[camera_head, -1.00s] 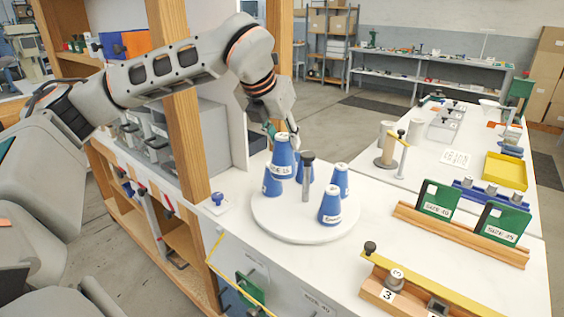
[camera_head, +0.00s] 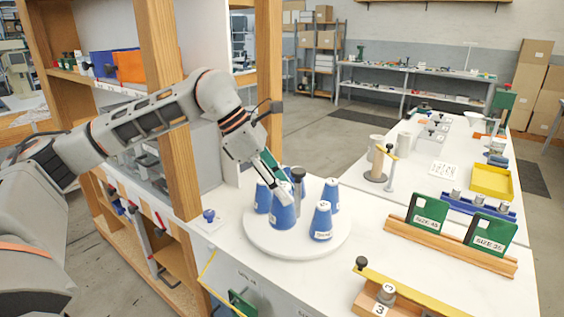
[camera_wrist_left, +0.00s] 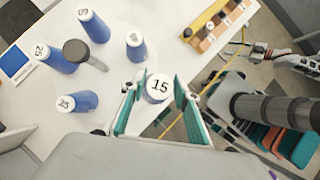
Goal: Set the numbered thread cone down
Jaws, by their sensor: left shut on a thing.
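The blue thread cone numbered 15 (camera_head: 283,213) is upright between the fingers of my left gripper (camera_head: 276,190). In the left wrist view, its white top marked 15 (camera_wrist_left: 158,87) sits between the green-lined fingers (camera_wrist_left: 157,98), which are shut on it. In the head view it appears low over the front of the white round turntable (camera_head: 262,244); I cannot tell whether its base touches. Other blue cones stand around it, including one at the front right (camera_head: 320,223). A grey arm end, seemingly my right gripper (camera_wrist_left: 268,52), shows at the wrist view's right edge; its fingers are unclear.
A dark-topped post (camera_head: 299,182) rises from the turntable close to the held cone. Green size plates (camera_head: 490,233) and a yellow bar fixture (camera_head: 410,291) lie to the right. Bare white bench lies between.

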